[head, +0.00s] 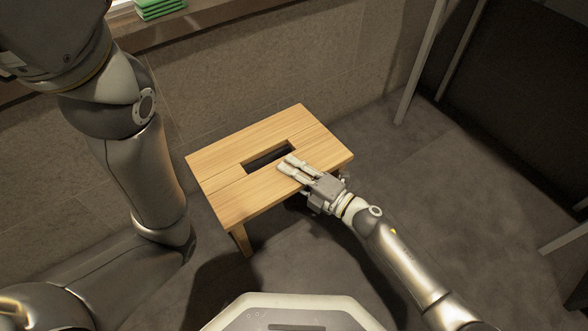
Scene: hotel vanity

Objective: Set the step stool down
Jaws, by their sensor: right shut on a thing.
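The step stool (225,188) is light wood with a flat top, a rectangular slot in its middle and legs below. It is upright in the middle of the head view, in front of a tiled wall. My right gripper (287,165) reaches in from the lower right. It is shut on the stool's near plank, between the slot and the near edge, with fingers lying over the top. Most legs are hidden under the top, and I cannot tell whether the feet touch the floor. My left arm is at the left, and its gripper is out of view.
The grey floor (455,190) is open to the right of the stool. The tiled wall (270,75) stands close behind it. Thin metal legs (420,65) stand at the upper right beside a dark panel. Green folded items (158,8) lie on a ledge at the top left.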

